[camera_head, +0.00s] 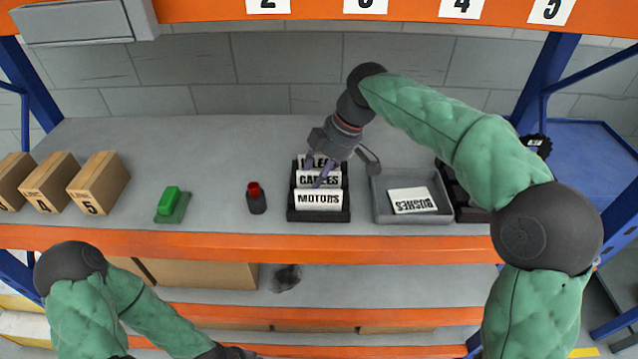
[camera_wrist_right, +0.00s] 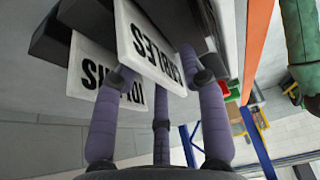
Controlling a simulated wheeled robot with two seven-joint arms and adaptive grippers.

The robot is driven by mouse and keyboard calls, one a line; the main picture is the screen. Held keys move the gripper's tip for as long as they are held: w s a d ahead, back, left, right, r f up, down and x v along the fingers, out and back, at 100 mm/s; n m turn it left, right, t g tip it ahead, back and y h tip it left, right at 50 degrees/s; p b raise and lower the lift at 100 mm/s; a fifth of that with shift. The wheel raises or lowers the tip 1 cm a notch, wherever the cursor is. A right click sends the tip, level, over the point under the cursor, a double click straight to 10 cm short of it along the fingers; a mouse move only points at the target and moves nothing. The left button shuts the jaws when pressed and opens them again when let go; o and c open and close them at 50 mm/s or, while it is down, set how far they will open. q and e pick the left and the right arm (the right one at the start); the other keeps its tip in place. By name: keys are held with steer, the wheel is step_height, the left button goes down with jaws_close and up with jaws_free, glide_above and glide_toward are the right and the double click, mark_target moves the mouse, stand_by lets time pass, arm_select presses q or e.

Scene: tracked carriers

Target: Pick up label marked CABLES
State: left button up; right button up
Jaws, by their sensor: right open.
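The white label marked CABLES (camera_head: 333,180) stands upright in a dark holder (camera_head: 319,216), between the MOTORS label (camera_head: 318,200) in front and another label (camera_head: 332,161) behind, partly hidden by my fingers. My right gripper (camera_head: 316,170) is open, its purple fingers down at the CABLES label from above. In the right wrist view, the CABLES label (camera_wrist_right: 150,45) lies close to the fingertips, which are spread around it; I cannot tell whether they touch it. Of my left gripper (camera_head: 232,351), only a dark part shows at the bottom edge; its fingers are out of frame.
A grey tray (camera_head: 447,187) holding a RUSHES-like label (camera_head: 412,200) stands right of the holder. A red-topped dark object (camera_head: 256,198), a green object (camera_head: 172,204) and numbered cardboard boxes (camera_head: 98,184) are to the left. An orange beam (camera_head: 250,243) edges the shelf.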

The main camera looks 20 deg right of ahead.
steer(key=shift+f, duration=0.25)
stand_by(0.3)
jaws_close()
